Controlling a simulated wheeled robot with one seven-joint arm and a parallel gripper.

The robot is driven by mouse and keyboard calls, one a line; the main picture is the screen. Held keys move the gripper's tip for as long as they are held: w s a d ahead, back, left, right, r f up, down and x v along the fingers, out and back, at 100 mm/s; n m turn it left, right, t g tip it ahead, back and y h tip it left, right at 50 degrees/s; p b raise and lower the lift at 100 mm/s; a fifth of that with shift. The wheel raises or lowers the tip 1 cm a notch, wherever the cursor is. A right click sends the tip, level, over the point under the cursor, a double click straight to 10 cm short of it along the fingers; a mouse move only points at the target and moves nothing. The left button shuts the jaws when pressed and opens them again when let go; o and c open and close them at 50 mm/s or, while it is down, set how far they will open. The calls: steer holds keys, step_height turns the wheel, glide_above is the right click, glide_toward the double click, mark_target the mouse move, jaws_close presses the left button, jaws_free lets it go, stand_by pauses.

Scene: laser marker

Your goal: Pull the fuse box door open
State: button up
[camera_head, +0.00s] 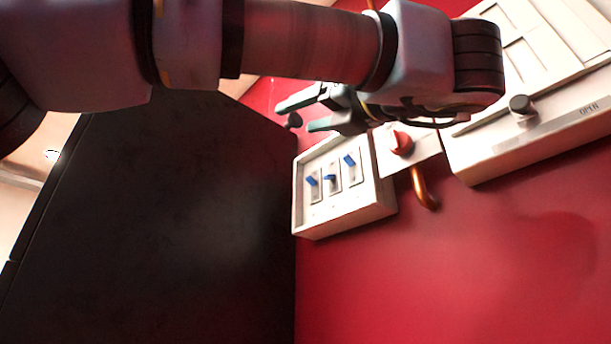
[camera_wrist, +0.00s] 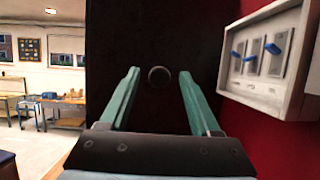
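No part is clearly marked as the fuse box door. A white box (camera_head: 345,212) with blue switches is fixed to the red wall, its switches uncovered; it also shows at the right in the wrist view (camera_wrist: 262,97). A tall dark panel (camera_head: 190,220) stands to its left; it fills the middle of the wrist view (camera_wrist: 160,30). A round dark knob (camera_head: 293,120) shows near the panel's edge; in the wrist view the knob (camera_wrist: 158,76) appears between the fingertips, contact not visible. My gripper (camera_head: 303,112) is open, its two teal fingers apart (camera_wrist: 159,74), above and left of the switch box.
A red rotary switch (camera_head: 402,143) and a copper pipe (camera_head: 424,190) are right of the switch box. A white panel marked OPEN (camera_head: 560,135) with a grey knob (camera_head: 521,106) is further right. The lower red wall is clear. Workbenches (camera_wrist: 66,103) stand far left in the wrist view.

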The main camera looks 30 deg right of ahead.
steer(key=b+v, duration=0.2)
steer(key=v, duration=0.1)
steer(key=shift+s+f, duration=0.1)
steer(key=shift+f, duration=0.15)
steer(key=b+v, duration=0.7)
steer(key=b, duration=0.3)
steer(key=shift+s+r, duration=0.15)
steer(key=shift+s, duration=0.2)
stand_by(0.4)
